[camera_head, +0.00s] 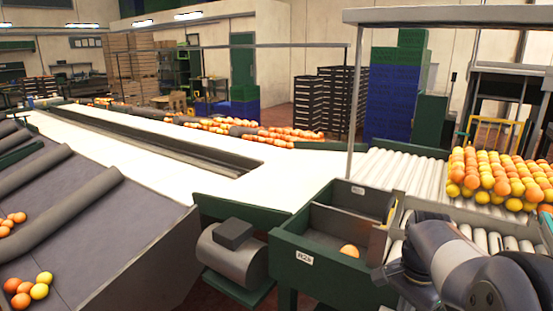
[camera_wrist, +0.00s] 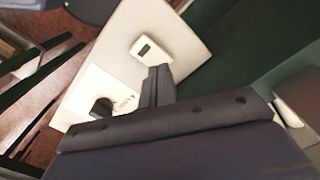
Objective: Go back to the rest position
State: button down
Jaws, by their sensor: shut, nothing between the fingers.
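My gripper (camera_wrist: 158,78) is shut and empty in the wrist view, its dark fingers together at the centre. Beyond it are a pale panel (camera_wrist: 190,30) with a small white box (camera_wrist: 151,49) on it and a dark green surface (camera_wrist: 250,55). In the head view my arm is folded at the bottom right, close to the roller conveyor; the gripper's fingertips cannot be made out there. A single orange (camera_head: 349,251) lies in the green bin (camera_head: 300,261) labelled A2b, left of my arm.
A roller conveyor (camera_head: 400,168) carries a large heap of oranges (camera_head: 497,180) beside my arm. A white belt (camera_head: 160,150) runs off to the left. A grey motor (camera_head: 232,252) sits left of the bin. A thin metal post (camera_head: 354,105) stands behind the bin.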

jog(key=shift+f+b, duration=0.5)
jog(key=shift+f, duration=0.45)
jog(key=shift+r, duration=0.15)
jog(key=shift+r, duration=0.15)
